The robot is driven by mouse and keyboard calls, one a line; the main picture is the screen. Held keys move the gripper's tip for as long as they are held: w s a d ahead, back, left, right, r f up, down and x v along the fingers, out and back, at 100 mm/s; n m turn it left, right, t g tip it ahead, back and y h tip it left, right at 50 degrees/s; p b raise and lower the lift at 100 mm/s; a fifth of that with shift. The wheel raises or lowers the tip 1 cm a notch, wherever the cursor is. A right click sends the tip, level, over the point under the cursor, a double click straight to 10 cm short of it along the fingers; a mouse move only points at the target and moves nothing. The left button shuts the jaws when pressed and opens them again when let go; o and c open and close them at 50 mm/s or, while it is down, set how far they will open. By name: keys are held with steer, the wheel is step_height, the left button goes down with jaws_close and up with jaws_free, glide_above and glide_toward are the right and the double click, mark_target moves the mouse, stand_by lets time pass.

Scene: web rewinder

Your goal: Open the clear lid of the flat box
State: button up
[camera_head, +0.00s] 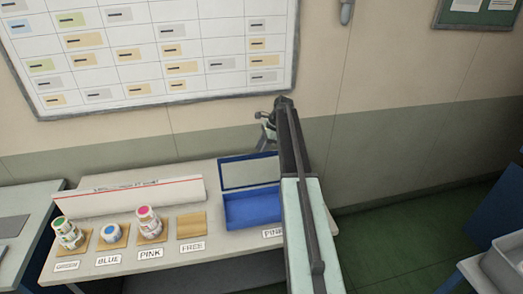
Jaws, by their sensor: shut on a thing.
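The flat box (253,209) is blue and sits on the table. Its clear lid (250,174), a see-through pane in a blue frame, stands raised along the back edge, so the box is open to view. My gripper (265,143) is at the top edge of the lid, towards its right end, and is shut on it. The fingertips are small and dark here, and their exact contact is hard to make out. My arm covers the right end of the box.
A wall with a chart stands close behind. Green floor is free at right.

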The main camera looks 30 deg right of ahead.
steer(key=p+v, duration=0.5)
steer(key=v, duration=0.2)
steer(key=shift+p, duration=0.35)
steer(key=shift+r, duration=0.1)
steer(key=shift+a, duration=0.1)
steer(key=s+a+f+n+h, duration=0.1)
steer(key=s+a+n, duration=0.65)
steer(key=a, duration=0.45)
steer(key=s+a+f+n+g+h, duration=0.1)
steer(key=s+a+n+h, duration=0.1)
steer(key=s+a+n, duration=0.8)
steer(key=s+a+n+h, duration=0.1)
steer(key=s+a+n, duration=0.4)
steer(key=a, duration=0.9)
step_height(320, 180, down, 7)
steer(key=s+m+g+b, duration=0.1)
steer(key=s+b, duration=0.1)
steer(key=b, duration=0.5)
steer(key=shift+s+f, duration=0.15)
